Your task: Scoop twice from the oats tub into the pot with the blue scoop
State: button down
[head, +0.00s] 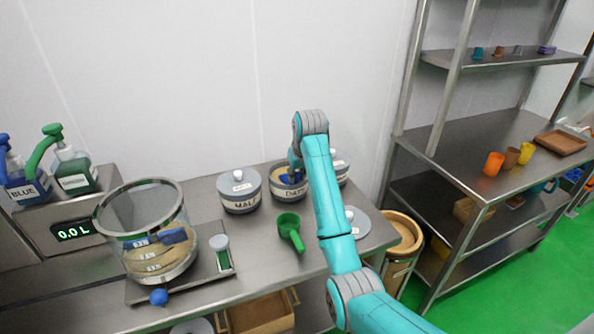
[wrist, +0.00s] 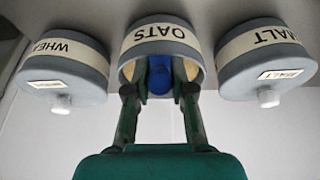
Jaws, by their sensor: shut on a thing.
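The oats tub (head: 289,194) stands open on the steel counter, between the malt tub and another lidded tub. It also shows in the wrist view (wrist: 160,36), its OATS label facing me upside down. My gripper (wrist: 159,90) is at the tub mouth, shut on the blue scoop (wrist: 160,76). The scoop's bowl is in the tub; how deep it sits in the oats is hidden. In the head view the blue scoop (head: 288,179) shows partly beside my arm.
The malt tub (head: 240,201) and wheat tub (wrist: 62,70) are lidded. A green scoop (head: 290,230) and a loose lid (head: 356,222) lie in front. Shelving (head: 480,150) stands right.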

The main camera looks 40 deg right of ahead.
jog(key=shift+f, duration=0.35)
jog(key=shift+w+d+r, duration=0.1)
jog(key=shift+w+d, duration=0.1)
jog(key=shift+w, duration=0.4)
jog(key=shift+w+d, duration=0.15)
jog(key=shift+w, duration=0.4)
dwell(0.3)
jog(key=shift+r, duration=3.15)
notch_tip(320, 180, up, 3)
jog(key=t+h, duration=0.1)
jog(key=t, duration=0.3)
jog(key=shift+f, duration=0.15)
jog(key=shift+r+t+h, duration=0.3)
jog(key=shift+r+t, duration=0.3)
jog(key=shift+t, duration=0.4)
jog(key=shift+r+t+h, duration=0.3)
jog(key=shift+r+t, duration=0.3)
jog(key=shift+t, duration=0.4)
